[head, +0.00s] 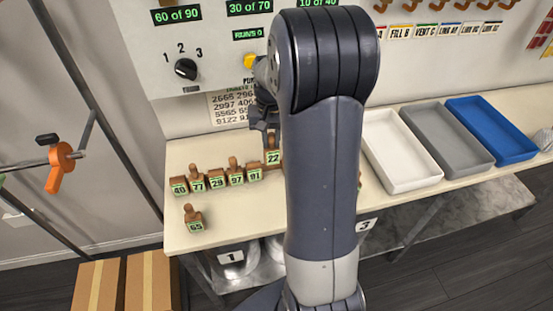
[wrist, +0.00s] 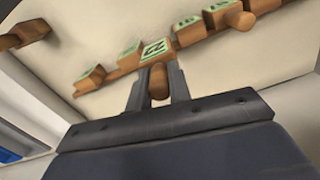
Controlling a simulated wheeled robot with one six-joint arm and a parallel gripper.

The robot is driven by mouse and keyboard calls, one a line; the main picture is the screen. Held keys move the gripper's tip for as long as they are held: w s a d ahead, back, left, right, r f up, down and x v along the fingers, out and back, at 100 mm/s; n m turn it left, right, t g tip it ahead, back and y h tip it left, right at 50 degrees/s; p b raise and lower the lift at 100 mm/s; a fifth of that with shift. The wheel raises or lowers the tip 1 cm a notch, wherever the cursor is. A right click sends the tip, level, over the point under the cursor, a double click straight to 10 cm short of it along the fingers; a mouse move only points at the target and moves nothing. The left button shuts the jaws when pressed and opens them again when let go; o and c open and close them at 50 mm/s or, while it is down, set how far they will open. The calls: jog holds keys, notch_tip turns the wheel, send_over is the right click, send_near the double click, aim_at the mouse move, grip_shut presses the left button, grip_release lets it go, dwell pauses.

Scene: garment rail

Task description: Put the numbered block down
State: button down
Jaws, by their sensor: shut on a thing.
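My gripper (head: 268,136) is shut on the knob of the wooden block numbered 22 (head: 273,157). In the wrist view the fingers (wrist: 158,84) grip the knob, and the green label of block 22 (wrist: 154,49) faces the camera. In the head view this block sits higher than the row of numbered blocks to its left. A wooden strip (wrist: 112,75) runs by it in the wrist view; I cannot tell whether the block touches it. The row includes block 40 (head: 179,188), block 29 (head: 217,182) and block 91 (head: 254,175). My arm hides the row's right part.
Block 65 (head: 194,226) stands apart on the pale table (head: 225,213), nearer the front. White (head: 401,184), grey (head: 468,163) and blue (head: 510,150) trays lie at right. A panel with a dial (head: 186,69) rises behind. An orange handle (head: 56,172) is at left.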

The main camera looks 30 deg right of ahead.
aim_at(271, 155)
notch_tip(271, 155, down, 6)
jog(key=shift+f, duration=0.25)
jog(key=shift+f, duration=0.1)
jog(key=c, duration=1.3)
grip_release()
notch_tip(271, 155, up, 12)
jog(key=shift+r, duration=0.15)
